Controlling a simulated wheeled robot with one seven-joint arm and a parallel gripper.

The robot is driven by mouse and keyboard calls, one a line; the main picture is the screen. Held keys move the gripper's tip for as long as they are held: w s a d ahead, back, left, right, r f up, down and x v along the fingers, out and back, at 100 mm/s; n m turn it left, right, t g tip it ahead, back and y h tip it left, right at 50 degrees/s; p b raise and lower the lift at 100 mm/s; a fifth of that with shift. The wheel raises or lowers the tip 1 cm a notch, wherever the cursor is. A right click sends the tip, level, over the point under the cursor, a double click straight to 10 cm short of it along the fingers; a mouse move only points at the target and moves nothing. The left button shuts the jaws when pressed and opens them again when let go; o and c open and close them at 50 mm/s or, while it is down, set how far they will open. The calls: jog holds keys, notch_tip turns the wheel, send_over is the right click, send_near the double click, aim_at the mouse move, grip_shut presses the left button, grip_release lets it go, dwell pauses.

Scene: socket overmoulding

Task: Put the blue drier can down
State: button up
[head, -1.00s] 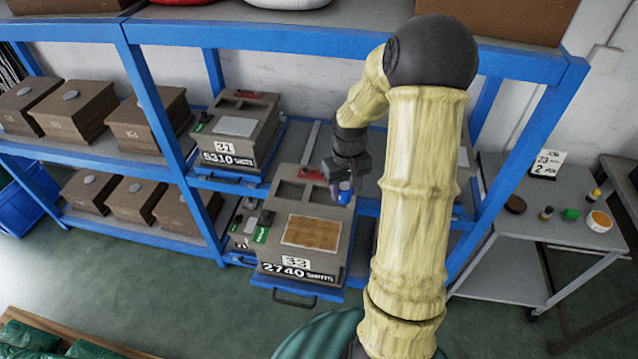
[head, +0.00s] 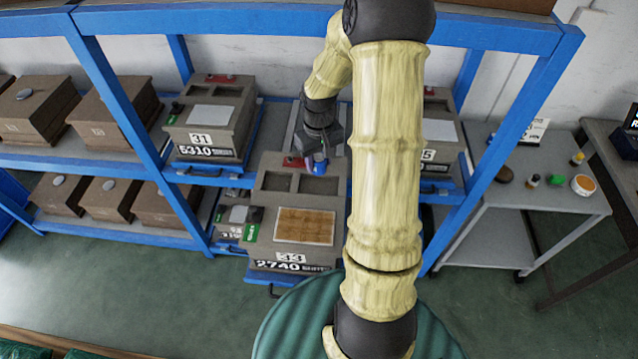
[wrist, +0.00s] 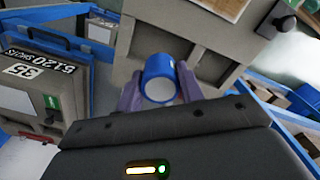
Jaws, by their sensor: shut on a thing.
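The blue drier can (head: 319,164) is a small blue cylinder with a pale round end. It is held between the purple fingers of my gripper (wrist: 161,88), which is shut on it. In the head view my gripper (head: 318,154) is at the back of the grey mould box numbered 33 (head: 262,227), by its red part. In the wrist view the can (wrist: 158,67) shows in front of the two recesses of that box. I cannot tell whether the can touches the box.
Box 31 (head: 207,139) stands on the blue rack to the left, and another numbered box (head: 438,131) stands to the right. Brown boxes fill the left shelves. A grey side table (head: 540,196) at the right holds several small pots and has bare room.

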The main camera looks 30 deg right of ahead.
aim_at(319, 170)
notch_tip(319, 170, down, 5)
jog(key=shift+w+r+p, duration=0.15)
jog(key=shift+r+p, duration=0.05)
jog(key=shift+p, duration=0.2)
jog(key=shift+f+p, duration=0.55)
jog(key=shift+f, duration=1.5)
jog(key=shift+f, duration=0.15)
jog(key=o, duration=1.1)
jog(key=shift+c, duration=0.2)
